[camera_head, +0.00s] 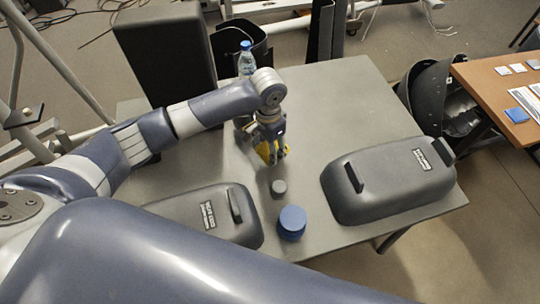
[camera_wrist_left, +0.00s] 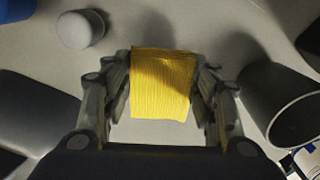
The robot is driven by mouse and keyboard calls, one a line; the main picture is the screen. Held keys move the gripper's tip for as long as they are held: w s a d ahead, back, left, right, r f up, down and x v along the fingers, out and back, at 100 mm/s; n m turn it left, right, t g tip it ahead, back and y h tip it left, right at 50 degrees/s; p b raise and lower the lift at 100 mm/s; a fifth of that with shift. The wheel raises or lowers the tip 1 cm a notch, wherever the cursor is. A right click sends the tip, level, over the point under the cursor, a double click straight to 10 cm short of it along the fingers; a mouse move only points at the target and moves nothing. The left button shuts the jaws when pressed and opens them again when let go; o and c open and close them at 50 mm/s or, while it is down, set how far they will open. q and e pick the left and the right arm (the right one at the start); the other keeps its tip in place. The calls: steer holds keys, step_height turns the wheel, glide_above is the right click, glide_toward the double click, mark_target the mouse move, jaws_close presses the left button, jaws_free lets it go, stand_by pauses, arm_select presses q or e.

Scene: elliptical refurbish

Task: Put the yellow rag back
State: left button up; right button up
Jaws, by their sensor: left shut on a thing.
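The yellow rag (camera_wrist_left: 162,82) is between the two fingers of my left gripper (camera_wrist_left: 160,95) in the left wrist view, and the gripper is shut on it. In the head view the left gripper (camera_head: 272,158) points down over the grey table (camera_head: 335,100), with the yellow rag (camera_head: 264,152) partly hidden behind its fingers. I cannot tell whether the rag touches the table. My right gripper is not in view.
A small grey cylinder (camera_head: 279,188) and a blue round object (camera_head: 292,222) stand in front of the gripper. Dark grey covers lie at right (camera_head: 385,180) and left (camera_head: 205,215). A bottle (camera_head: 246,60) stands behind. The table's back right is clear.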

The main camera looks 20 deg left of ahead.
arm_select(q)
steer(key=shift+f, duration=0.8)
step_height(320, 180, down, 3)
steer(key=shift+f, duration=0.1)
steer(key=shift+w+f, duration=0.1)
steer(key=shift+f, duration=0.1)
steer(key=o, duration=0.7)
steer(key=shift+o, duration=1.3)
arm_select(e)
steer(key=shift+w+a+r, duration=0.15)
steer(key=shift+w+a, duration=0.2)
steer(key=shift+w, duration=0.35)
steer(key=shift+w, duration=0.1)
